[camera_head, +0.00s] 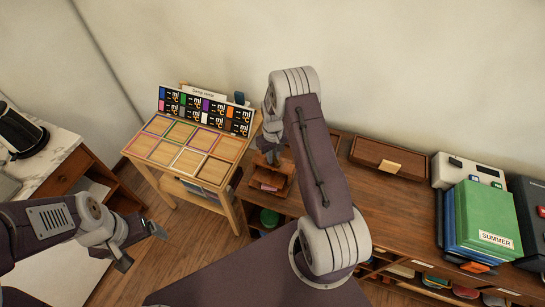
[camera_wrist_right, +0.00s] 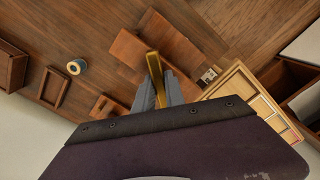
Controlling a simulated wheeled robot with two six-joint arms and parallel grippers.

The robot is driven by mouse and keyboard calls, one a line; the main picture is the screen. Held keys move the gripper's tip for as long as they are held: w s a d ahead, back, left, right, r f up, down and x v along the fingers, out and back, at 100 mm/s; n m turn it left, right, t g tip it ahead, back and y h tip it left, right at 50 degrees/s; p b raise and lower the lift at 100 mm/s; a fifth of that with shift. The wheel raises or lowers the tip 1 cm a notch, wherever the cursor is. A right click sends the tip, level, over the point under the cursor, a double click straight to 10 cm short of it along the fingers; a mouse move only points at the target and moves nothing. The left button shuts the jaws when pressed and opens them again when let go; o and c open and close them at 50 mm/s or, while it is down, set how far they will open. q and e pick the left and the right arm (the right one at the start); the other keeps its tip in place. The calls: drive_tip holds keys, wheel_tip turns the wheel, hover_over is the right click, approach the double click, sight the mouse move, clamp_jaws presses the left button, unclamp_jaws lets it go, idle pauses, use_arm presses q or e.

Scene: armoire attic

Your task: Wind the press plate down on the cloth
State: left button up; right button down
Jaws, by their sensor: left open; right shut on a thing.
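A small wooden press (camera_head: 270,178) stands at the left end of the wooden worktop, partly hidden behind my right arm. In the right wrist view its wooden parts (camera_wrist_right: 135,50) lie beyond my fingers. My right gripper (camera_wrist_right: 157,92) is shut on a brass-coloured bar (camera_wrist_right: 153,64), which looks like the press handle. My left gripper (camera_head: 139,246) is open and empty, low at the left, away from the press.
A wooden stand (camera_head: 146,160) with coloured frames and a label board (camera_head: 207,110) is left of the press. A wooden box (camera_head: 389,160), green binder (camera_head: 487,222) and pale device (camera_head: 470,170) are on the worktop's right. Bare worktop (camera_head: 395,215) lies between.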

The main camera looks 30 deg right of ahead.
drive_tip(key=m, duration=0.3)
drive_tip(key=shift+m+b, duration=0.4)
drive_tip(key=m, duration=0.3)
drive_tip(key=shift+m+b, duration=0.3)
drive_tip(key=m, duration=0.3)
drive_tip(key=shift+s+m, duration=0.1)
drive_tip(key=shift+m, duration=0.2)
drive_tip(key=m+b, duration=0.1)
drive_tip(key=m, duration=0.3)
drive_tip(key=shift+m, duration=0.3)
drive_tip(key=m, duration=0.3)
drive_tip(key=shift+m, duration=0.3)
drive_tip(key=m, duration=0.4)
drive_tip(key=shift+r, duration=0.1)
drive_tip(key=m, duration=0.4)
drive_tip(key=shift+r+m+b, duration=0.1)
drive_tip(key=shift+m+b, duration=0.2)
drive_tip(key=shift+m, duration=1.5)
